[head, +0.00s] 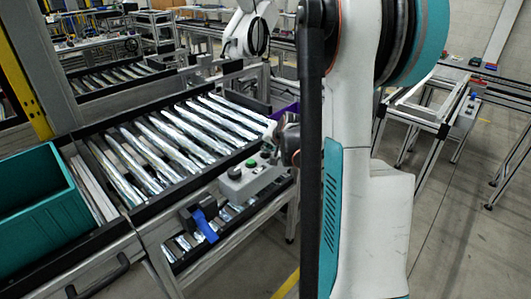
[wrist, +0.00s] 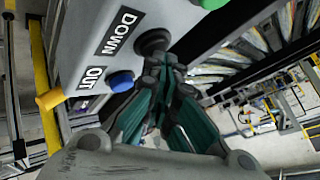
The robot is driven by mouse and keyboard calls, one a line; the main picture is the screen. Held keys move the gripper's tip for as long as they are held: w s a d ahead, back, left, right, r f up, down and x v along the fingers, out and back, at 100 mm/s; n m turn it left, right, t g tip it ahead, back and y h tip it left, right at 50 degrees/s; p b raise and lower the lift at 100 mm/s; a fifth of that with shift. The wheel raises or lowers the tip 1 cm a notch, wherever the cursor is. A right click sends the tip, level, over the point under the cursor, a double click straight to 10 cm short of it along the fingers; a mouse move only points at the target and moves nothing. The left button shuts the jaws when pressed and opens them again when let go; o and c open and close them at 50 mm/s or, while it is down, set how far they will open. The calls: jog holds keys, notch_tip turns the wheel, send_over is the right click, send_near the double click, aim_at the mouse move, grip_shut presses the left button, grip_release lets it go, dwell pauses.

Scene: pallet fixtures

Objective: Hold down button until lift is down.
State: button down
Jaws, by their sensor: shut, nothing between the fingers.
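The grey control box (head: 252,181) sits on the front edge of the roller conveyor in the head view. In the wrist view the box face (wrist: 85,45) carries the labels DOWN and OUT. A black button (wrist: 152,40) is beside DOWN and a blue button (wrist: 121,81) is beside OUT. My gripper (wrist: 167,68) is shut and empty, its fingertips at the black button; whether they press it I cannot tell. My gripper (head: 289,140) is partly hidden by my arm in the head view. I cannot tell which part is the lift or its height.
The roller conveyor (head: 125,170) has silvery rollers, with more rollers on a lower level. A teal crate (head: 40,215) is at the left. A black holder with a blue part (head: 204,224) is on the front rail.

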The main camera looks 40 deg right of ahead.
jog(key=shift+r+p, duration=0.7)
jog(key=shift+r, duration=0.25)
notch_tip(320, 180, up, 5)
jog(key=p, duration=0.3)
dwell(0.6)
